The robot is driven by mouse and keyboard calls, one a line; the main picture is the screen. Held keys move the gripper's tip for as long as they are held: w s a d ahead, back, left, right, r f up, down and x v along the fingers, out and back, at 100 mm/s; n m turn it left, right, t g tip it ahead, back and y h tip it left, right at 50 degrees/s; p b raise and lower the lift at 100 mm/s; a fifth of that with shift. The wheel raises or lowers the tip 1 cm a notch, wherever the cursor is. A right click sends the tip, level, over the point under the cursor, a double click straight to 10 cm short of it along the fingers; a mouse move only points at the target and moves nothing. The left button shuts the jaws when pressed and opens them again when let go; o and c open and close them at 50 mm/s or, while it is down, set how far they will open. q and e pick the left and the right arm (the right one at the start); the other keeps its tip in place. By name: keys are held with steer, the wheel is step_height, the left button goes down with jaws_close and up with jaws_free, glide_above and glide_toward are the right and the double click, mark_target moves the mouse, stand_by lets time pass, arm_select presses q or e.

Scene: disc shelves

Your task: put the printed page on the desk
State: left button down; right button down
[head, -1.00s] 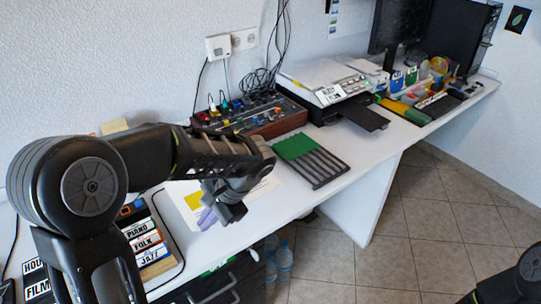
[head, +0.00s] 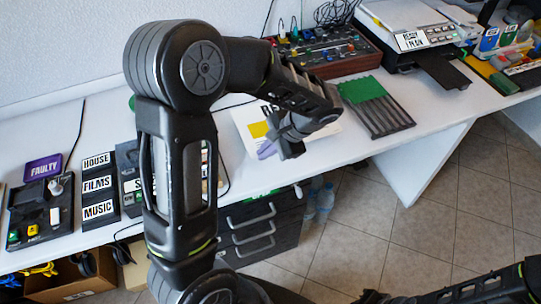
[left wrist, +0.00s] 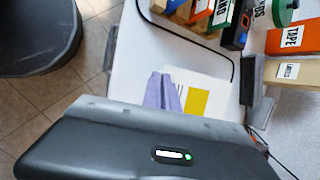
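A white printed page (head: 243,116) with dark lettering and a yellow patch lies on the white desk (head: 232,161), partly hidden by my left gripper. It also shows in the left wrist view (left wrist: 216,88), with the yellow patch and a purple piece (left wrist: 160,91) at its edge. My left gripper (head: 290,145) is over the page in the head view.
A printer (head: 400,22) with a black output tray (head: 443,71) stands at the right. A slotted rack with a green end (head: 378,108) and a control box (head: 328,52) are nearby. Labelled boxes (head: 98,188) and a faulty-marked item (head: 42,167) stand left. Drawers (head: 262,230) are below.

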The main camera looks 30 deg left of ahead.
arm_select(q)
steer(key=shift+f, duration=0.25)
steer(key=shift+f, duration=1.8)
steer(key=c, duration=2.1)
jaws_free()
steer(key=shift+o, duration=0.8)
steer(key=shift+r, duration=0.1)
steer(key=v, duration=1.2)
